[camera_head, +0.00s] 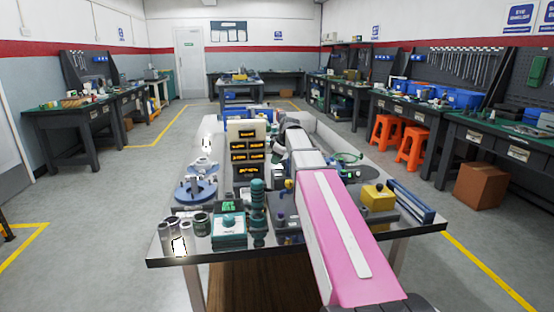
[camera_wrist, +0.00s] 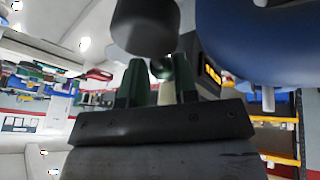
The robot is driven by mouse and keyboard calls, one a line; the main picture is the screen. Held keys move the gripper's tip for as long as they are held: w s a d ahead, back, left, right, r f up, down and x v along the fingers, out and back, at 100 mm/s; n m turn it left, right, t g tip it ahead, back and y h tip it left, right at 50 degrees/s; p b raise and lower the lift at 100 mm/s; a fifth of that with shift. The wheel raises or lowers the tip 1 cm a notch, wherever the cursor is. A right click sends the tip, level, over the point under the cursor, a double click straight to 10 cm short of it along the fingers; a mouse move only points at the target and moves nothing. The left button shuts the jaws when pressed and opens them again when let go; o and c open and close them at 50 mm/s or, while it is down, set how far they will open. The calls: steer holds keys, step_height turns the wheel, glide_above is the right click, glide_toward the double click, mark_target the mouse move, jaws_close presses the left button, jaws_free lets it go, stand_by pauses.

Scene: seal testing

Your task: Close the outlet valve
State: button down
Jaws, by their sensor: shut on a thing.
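In the wrist view my gripper (camera_wrist: 157,70) points up the picture, with a dark green finger on each side. Its fingers are closed on a dark grey rounded knob (camera_wrist: 145,25), whose grip point is partly hidden. I cannot tell for certain whether this knob is the outlet valve's handle. A large dark blue rounded body (camera_wrist: 265,45) is close on the right. In the head view my pink and white arm reaches over the metal-topped bench and hides the gripper and the outlet valve area.
A panel with several orange displays (camera_head: 247,133) stands left of my arm. Near it are a blue round fixture (camera_head: 196,190), a teal box (camera_head: 229,232) and a green stacked cylinder (camera_head: 257,205). A yellow block (camera_head: 378,197) stands to the right.

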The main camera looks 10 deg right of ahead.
steer(key=n, duration=0.1)
steer(key=s+n+y, duration=0.1)
steer(key=shift+a+n+g, duration=0.15)
steer(key=shift+n+g, duration=0.25)
steer(key=c, duration=1.1)
jaws_free()
steer(key=v, duration=1)
steer(key=shift+s+r, duration=0.15)
steer(key=shift+r, duration=0.2)
